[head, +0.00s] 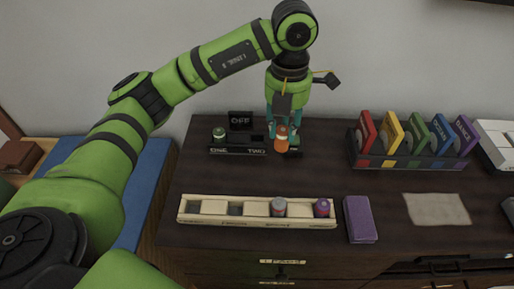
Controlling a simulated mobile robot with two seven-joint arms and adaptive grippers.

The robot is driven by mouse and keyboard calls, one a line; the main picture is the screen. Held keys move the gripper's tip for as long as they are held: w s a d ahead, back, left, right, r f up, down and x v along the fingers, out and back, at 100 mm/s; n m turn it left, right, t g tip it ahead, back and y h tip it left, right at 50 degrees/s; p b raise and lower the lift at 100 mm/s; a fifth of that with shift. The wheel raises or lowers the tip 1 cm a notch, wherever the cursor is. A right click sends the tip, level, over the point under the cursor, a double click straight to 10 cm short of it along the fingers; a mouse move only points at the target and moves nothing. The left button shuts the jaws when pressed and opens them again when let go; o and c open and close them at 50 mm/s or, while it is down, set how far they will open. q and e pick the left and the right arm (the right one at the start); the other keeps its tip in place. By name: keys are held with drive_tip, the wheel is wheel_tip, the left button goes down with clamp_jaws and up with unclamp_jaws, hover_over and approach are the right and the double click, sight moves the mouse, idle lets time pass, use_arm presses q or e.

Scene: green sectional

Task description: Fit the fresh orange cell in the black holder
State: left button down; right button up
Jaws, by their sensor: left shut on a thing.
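My left gripper (283,128) points down from its arm and is shut on the orange cell (281,144). It holds the cell upright just right of the black holder (238,151) at the back of the desk. The holder is marked ONE and TWO and has a small OFF sign (240,120) behind it. A green-topped cell (219,134) stands at the ONE end. The TWO end shows no cell. Whether the orange cell touches the desk is unclear. My right gripper is out of view.
A cream tray (208,219) in front holds a grey cell (278,207) and a purple cell (321,208). A purple block (359,219) lies beside it. A rack (420,163) of coloured cards stands right. A small dark-green item (294,145) beside the cell is unclear.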

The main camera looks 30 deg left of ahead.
use_arm(q)
drive_tip(key=shift+w+n, duration=0.2)
drive_tip(key=shift+n, duration=0.6)
drive_tip(key=shift+w+a+f, duration=0.15)
drive_tip(key=shift+a, duration=0.05)
drive_tip(key=w+a+f, duration=0.2)
drive_tip(key=a+f, duration=0.1)
drive_tip(key=w+a+f+p, duration=0.1)
drive_tip(key=a+f, duration=0.2)
drive_tip(key=f, duration=0.1)
drive_tip(key=w+a+f, duration=0.2)
drive_tip(key=a+f, duration=0.1)
drive_tip(key=shift+w+a+f, duration=0.2)
drive_tip(key=shift+w+a, duration=0.05)
drive_tip(key=shift+w, duration=0.1)
drive_tip(key=shift+w+f, duration=0.1)
drive_tip(key=shift+f, duration=0.15)
drive_tip(key=c, duration=0.9)
unclamp_jaws()
